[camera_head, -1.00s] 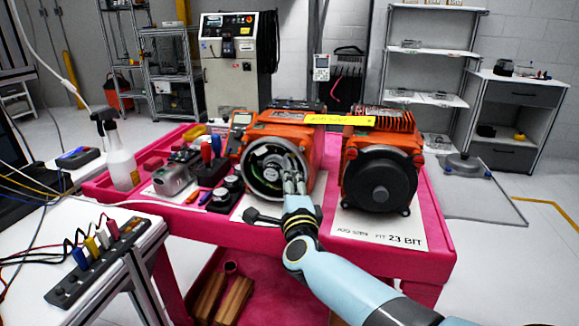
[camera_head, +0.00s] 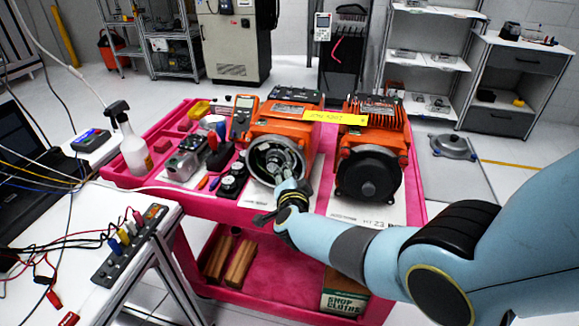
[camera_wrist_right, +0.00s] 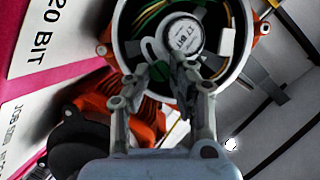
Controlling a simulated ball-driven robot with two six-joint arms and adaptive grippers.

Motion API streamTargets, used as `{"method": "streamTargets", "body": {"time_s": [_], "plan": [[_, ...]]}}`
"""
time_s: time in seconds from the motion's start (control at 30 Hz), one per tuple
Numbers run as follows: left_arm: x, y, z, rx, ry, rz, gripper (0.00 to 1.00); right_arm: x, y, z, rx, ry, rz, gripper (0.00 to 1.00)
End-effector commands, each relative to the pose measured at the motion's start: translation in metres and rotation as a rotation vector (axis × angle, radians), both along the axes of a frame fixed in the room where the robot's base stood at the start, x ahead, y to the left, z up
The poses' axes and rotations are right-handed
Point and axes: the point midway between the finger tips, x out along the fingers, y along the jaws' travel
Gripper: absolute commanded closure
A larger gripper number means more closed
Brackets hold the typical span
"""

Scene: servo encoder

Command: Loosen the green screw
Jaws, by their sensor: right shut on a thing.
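An orange motor with an open round end (camera_head: 270,128) stands on the pink cart; it also fills the top of the right wrist view (camera_wrist_right: 118,48). Inside is a round encoder labelled "17 BIT" (camera_wrist_right: 182,34), with wires around it. My right gripper (camera_head: 279,174) reaches into the opening. In the right wrist view its fingertips (camera_wrist_right: 172,74) are closed together just below the encoder, on a small part. The fingers hide most of that part. My left gripper is not in view.
A second orange motor with a black cover (camera_head: 370,175) stands to the right. A multimeter (camera_head: 242,117), tools and a spray bottle (camera_head: 130,145) are on the cart's left. A white table with a power strip (camera_head: 128,240) is at the left front.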

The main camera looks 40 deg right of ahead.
Motion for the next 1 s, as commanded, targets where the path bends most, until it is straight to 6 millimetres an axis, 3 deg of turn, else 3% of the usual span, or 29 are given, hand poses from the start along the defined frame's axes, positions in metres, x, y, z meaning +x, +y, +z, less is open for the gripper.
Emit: {"method": "streamTargets", "body": {"time_s": [0.3,0.83,0.87,1.0], "plan": [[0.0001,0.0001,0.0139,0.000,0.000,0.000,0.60,0.0013,0.0003,0.0020,-0.072,0.082,0.000,1.00],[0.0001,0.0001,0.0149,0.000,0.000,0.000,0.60,0.0009,0.0003,0.0008,-0.084,0.097,-0.001,1.00],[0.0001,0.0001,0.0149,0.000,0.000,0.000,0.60,0.0010,0.0002,0.0008,-0.084,0.097,-0.001,0.76],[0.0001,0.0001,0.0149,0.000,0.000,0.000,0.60,0.0009,0.0003,0.0008,-0.084,0.097,-0.001,0.57]]}}
